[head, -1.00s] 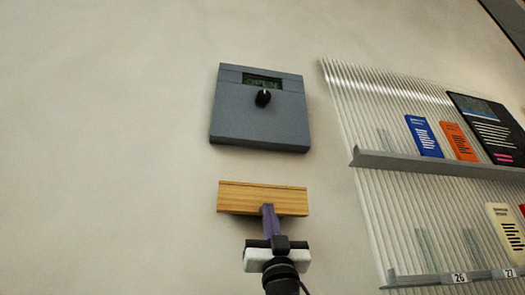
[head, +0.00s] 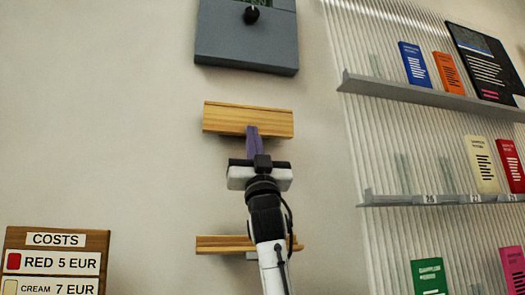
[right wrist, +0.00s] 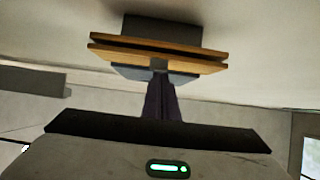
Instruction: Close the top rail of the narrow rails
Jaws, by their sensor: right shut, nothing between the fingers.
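The top narrow rail (head: 248,117) is a short wooden bar on the wall below the grey box. In the right wrist view the rail (right wrist: 130,51) shows as two wooden strips with a dark gap between them. A second, lower narrow rail (head: 216,243) is partly hidden behind my right arm. My right gripper (head: 252,134) has its purple fingers shut and empty, with the tips at the lower front edge of the top rail. The right wrist view also shows these fingers (right wrist: 159,70) at the rail; I cannot tell whether they touch it. My left gripper is not in view.
A grey box (head: 247,45) with a black knob hangs above the top rail. A ribbed panel with grey shelves (head: 420,94) of cards stands to the right. A wooden COSTS board (head: 94,241) is at lower left. The wall left of the rails is bare.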

